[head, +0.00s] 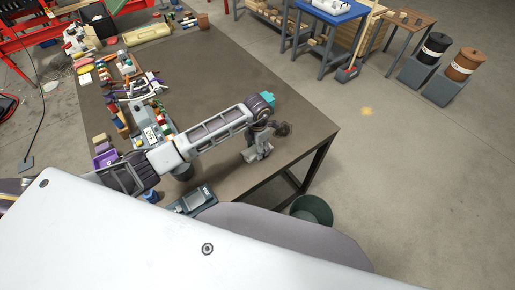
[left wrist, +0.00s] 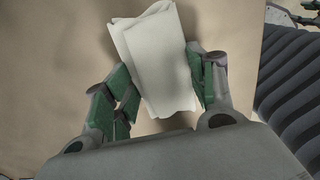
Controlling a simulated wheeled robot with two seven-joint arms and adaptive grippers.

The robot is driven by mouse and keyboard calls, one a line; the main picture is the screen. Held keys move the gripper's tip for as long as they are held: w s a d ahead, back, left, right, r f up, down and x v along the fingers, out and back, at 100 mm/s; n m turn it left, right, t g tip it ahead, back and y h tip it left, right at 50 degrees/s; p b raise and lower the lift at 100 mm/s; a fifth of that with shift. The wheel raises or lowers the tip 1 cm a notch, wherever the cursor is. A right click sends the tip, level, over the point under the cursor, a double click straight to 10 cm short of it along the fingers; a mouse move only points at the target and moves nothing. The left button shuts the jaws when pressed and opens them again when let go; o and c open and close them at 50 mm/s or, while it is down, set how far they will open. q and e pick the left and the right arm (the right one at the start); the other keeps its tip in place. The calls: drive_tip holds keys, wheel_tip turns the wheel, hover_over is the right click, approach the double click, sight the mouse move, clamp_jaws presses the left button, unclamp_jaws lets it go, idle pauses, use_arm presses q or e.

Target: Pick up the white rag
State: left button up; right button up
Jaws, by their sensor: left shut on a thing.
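The white rag (left wrist: 160,62) is a folded, layered, off-white cloth in the left wrist view. It stands between the green-padded fingers of my left gripper (left wrist: 163,92), which is shut on it. In the head view my left gripper (head: 257,152) hangs low over the near right part of the brown workbench (head: 225,75). There the rag is too small to tell apart from the pale gripper. I cannot tell whether the rag touches the bench. My right gripper is not in view.
Many tools and small parts, with a purple box (head: 105,158), crowd the bench's left side. A grey device (head: 194,199) lies at its near edge. A dark green bin (head: 312,210) stands on the floor below. The bench's far middle is clear.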

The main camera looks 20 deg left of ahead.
use_arm(q)
wheel_tip(320, 180, up, 10)
drive_tip(key=b, duration=0.1)
idle(0.6)
